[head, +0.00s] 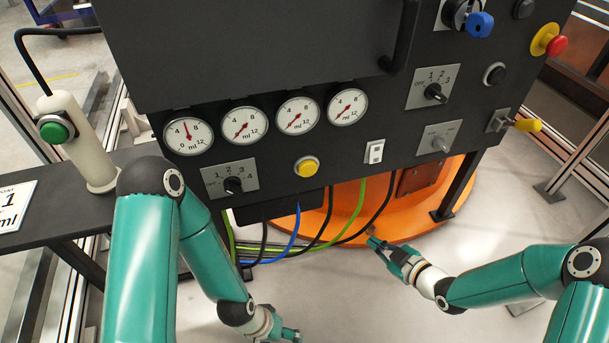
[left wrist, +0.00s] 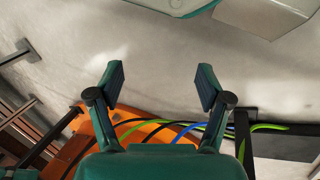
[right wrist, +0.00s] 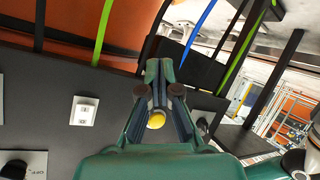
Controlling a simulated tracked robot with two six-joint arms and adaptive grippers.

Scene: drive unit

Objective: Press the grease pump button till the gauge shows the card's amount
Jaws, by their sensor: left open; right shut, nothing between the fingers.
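A card (head: 14,207) lies at the left, partly cut off; "1" and "ml" show. The panel's row of ml gauges includes a leftmost one (head: 188,136) whose needle points up between 4 and 8; the others' needles (head: 244,126) point low left, near zero. A yellow button (head: 307,166) sits below the gauges and also shows behind the fingers in the right wrist view (right wrist: 156,120). My left gripper (head: 290,334) is open and empty below the panel. My right gripper (head: 374,242) is shut and empty, apart from the yellow button.
Coloured cables (head: 290,245) hang below the panel over an orange base (head: 420,220). The floor in front is clear.

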